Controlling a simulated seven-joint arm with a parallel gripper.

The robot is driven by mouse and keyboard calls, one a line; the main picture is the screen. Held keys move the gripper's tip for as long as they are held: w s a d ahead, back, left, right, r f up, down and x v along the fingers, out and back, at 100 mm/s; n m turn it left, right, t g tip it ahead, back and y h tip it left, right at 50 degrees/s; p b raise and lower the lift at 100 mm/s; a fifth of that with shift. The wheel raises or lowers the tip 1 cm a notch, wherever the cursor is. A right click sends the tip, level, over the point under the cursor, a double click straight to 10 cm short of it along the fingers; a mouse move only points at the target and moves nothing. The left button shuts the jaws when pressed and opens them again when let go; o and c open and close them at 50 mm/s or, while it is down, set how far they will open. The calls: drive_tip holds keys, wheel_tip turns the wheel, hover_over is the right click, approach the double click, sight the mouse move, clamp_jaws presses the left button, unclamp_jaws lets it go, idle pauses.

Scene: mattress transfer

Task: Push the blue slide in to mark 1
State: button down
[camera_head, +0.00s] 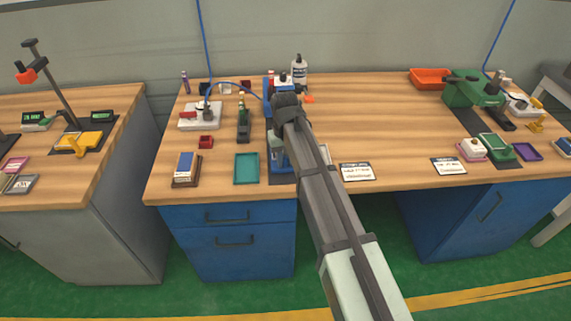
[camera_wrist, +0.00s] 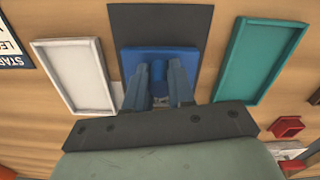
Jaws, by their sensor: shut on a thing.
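The blue slide (camera_wrist: 188,58) lies on a dark mat (camera_wrist: 160,18) in the wrist view, with a round blue knob (camera_wrist: 158,72) standing up from it. My gripper (camera_wrist: 158,85) is shut on the knob, one finger on each side. In the head view the slide (camera_head: 280,160) is partly hidden by my arm, and my gripper is mostly hidden behind my wrist. Mark 1 cannot be made out in either view.
A teal tray (camera_wrist: 258,60) and a white tray (camera_wrist: 75,75) flank the mat closely. A small red box (camera_wrist: 287,127) sits near the teal tray. Cards (camera_head: 357,171) lie right of my arm. The middle of the bench is clear.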

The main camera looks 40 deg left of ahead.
drive_tip(key=w+a, duration=0.5)
drive_tip(key=shift+w+a, duration=0.2)
drive_tip(key=shift+a, duration=0.05)
drive_tip(key=c, duration=1)
unclamp_jaws()
wheel_tip(320, 180, up, 14)
drive_tip(key=shift+f, duration=0.1)
drive_tip(key=shift+d, duration=0.1)
